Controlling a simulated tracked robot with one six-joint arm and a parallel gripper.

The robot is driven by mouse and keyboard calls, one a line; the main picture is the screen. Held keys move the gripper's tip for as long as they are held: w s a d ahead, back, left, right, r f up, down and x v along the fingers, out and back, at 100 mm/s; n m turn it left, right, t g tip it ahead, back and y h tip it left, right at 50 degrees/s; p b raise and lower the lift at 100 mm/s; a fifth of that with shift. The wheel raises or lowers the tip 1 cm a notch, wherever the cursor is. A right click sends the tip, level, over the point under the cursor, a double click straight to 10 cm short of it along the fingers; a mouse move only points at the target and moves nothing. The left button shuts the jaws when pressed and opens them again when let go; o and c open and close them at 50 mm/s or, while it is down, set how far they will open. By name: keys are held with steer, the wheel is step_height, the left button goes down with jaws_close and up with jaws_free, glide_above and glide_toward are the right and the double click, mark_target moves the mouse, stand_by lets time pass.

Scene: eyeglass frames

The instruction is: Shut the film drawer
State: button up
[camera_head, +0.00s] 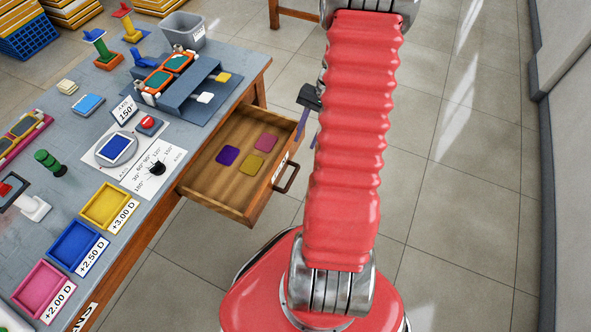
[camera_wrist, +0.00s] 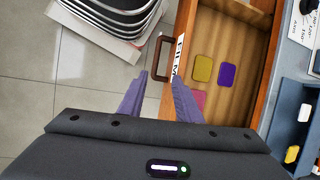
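The wooden film drawer (camera_head: 213,190) stands pulled out from the table, with purple, olive and pink film squares inside. Its front with the FILM label (camera_wrist: 180,52) and dark handle (camera_head: 287,179) faces my base; the handle also shows in the wrist view (camera_wrist: 155,58). My gripper (camera_wrist: 160,78) has its two purple fingers apart with nothing between them. In the wrist view the fingertips lie near one end of the handle and the drawer front. In the head view my gripper (camera_head: 304,135) is beside the drawer's far front corner, partly hidden by my arm.
The grey table (camera_head: 80,135) carries lens trays, a dial card, a lens device and a stepped rack (camera_head: 190,80) above the drawer. A grey bin (camera_head: 183,29) stands at its back. Tiled floor (camera_head: 450,200) to the right is clear up to the wall.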

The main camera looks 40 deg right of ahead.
mark_target(294, 176)
steer(key=shift+s+d+f, duration=0.35)
steer(key=shift+d+f, duration=0.1)
steer(key=shift+f, duration=0.25)
steer(key=shift+f, duration=0.1)
steer(key=x, duration=1.3)
steer(key=shift+w+a+f, duration=0.1)
steer(key=shift+a+f, duration=0.1)
steer(key=shift+a, duration=0.05)
steer(key=shift+c, duration=0.2)
jaws_close()
